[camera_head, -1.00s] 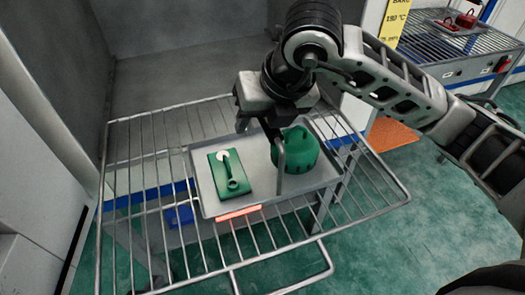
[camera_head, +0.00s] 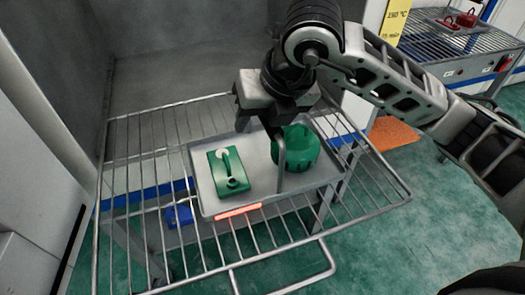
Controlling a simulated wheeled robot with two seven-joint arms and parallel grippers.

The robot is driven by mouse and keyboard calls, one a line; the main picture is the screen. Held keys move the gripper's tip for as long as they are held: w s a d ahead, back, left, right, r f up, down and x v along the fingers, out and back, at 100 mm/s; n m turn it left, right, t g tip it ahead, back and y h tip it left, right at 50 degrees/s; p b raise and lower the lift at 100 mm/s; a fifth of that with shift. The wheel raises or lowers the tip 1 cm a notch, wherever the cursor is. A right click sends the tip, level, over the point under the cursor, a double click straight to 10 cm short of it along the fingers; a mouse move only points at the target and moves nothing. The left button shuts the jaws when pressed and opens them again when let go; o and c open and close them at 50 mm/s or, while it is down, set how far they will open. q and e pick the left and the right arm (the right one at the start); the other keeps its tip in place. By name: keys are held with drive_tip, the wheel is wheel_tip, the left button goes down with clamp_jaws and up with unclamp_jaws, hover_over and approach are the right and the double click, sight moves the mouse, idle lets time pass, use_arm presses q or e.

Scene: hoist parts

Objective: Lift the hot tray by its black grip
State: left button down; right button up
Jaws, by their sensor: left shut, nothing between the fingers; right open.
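The hot tray (camera_head: 262,190) is a shallow grey metal tray on a wire rack, with a glowing orange-red strip (camera_head: 238,212) on its front edge. It carries a flat green block (camera_head: 215,169) with a looped handle and a round green part (camera_head: 302,152). A bent grey bar (camera_head: 281,170) rises from the tray in front of the round part. My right gripper (camera_head: 256,125) comes from the right and points down at the bar's top, fingers apart. A dark piece shows there, perhaps the black grip; whether the fingers touch it cannot be told. My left gripper is not in view.
The wire rack (camera_head: 150,235) juts from a grey open chamber (camera_head: 180,60), with a handle bar at its front. A blue part (camera_head: 180,215) shows below the rack. A slatted bench (camera_head: 450,42) with red parts stands at the back right, past an orange mat (camera_head: 392,134).

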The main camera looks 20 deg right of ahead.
clamp_jaws()
idle(1.4)
drive_tip(key=shift+r, duration=0.1)
